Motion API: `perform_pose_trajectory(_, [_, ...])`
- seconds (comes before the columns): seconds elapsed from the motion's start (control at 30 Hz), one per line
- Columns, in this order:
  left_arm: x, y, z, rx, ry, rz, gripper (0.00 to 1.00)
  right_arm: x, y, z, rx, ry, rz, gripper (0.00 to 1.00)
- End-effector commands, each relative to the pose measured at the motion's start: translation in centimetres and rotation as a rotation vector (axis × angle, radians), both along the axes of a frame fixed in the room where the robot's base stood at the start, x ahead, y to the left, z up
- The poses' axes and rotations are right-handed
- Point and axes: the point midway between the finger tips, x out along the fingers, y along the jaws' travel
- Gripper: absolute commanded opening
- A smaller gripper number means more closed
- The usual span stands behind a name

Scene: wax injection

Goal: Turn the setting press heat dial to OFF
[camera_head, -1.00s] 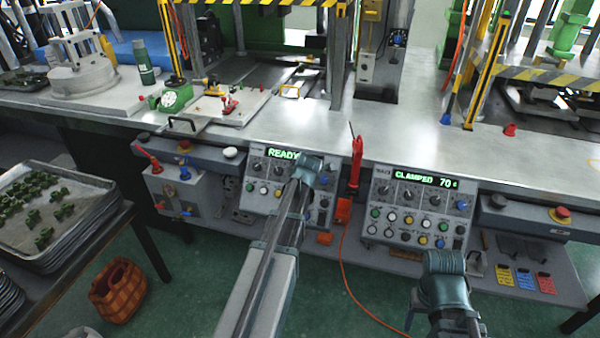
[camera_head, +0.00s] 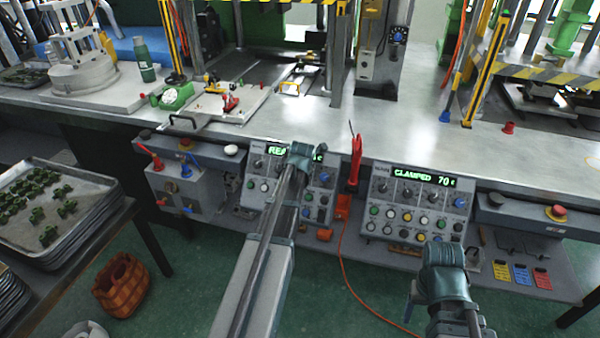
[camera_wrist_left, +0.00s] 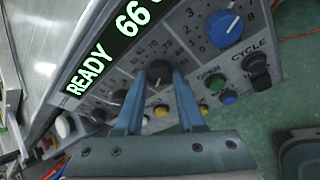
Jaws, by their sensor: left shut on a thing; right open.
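The control panel (camera_head: 258,186) under the READY display stands at the bench front; the left wrist view shows its display (camera_wrist_left: 100,55) reading READY 66. A dark dial (camera_wrist_left: 158,68) with a numbered scale of about 65 to 90 sits on this panel. My left gripper (camera_wrist_left: 160,82) is shut on this dial, one blue finger on each side. In the head view my left gripper (camera_head: 303,157) covers part of the panel and hides the dial. My right gripper (camera_head: 443,258) is open and empty, in front of the other panel (camera_head: 410,212), which reads CLAMPED 70.
A blue-capped dial (camera_wrist_left: 222,28), a green button (camera_wrist_left: 214,82) and a black CYCLE switch (camera_wrist_left: 257,72) sit close to the held dial. A red tool (camera_head: 355,160) with an orange cable hangs between the panels. A parts tray (camera_head: 95,185) stands at left.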

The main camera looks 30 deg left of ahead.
Motion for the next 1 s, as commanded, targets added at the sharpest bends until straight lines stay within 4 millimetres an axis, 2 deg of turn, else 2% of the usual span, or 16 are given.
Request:
perform_pose_trajectory(0.33, [0.0, -0.07, -0.03, -0.005, 0.0, 0.003, 0.0, 0.0, 0.0, 0.0, 0.0, 0.0, 0.0, 0.68])
perform_pose_trajectory(0.37, [0.0, -0.07, -0.03, -0.005, 0.0, 0.003, 0.4, 0.0, 0.0, 0.0, 0.0, 0.0, 0.0, 0.68])
perform_pose_trajectory(0.5, [0.0, -0.05, -0.02, -0.004, 0.0, 0.002, 0.65, 0.0, 0.0, 0.0, 0.0, 0.0, 0.0, 0.68])
perform_pose_trajectory(0.53, [0.0, -0.04, -0.02, -0.004, 0.0, 0.002, 0.68, 0.0, 0.0, 0.0, 0.0, 0.0, 0.0, 0.68])
perform_pose_trajectory(1.0, [-0.37, -0.23, 0.68, -0.002, -0.001, 0.002, 0.68, 0.0, 0.0, 0.68, 0.0, 0.0, 0.0, 0.68])
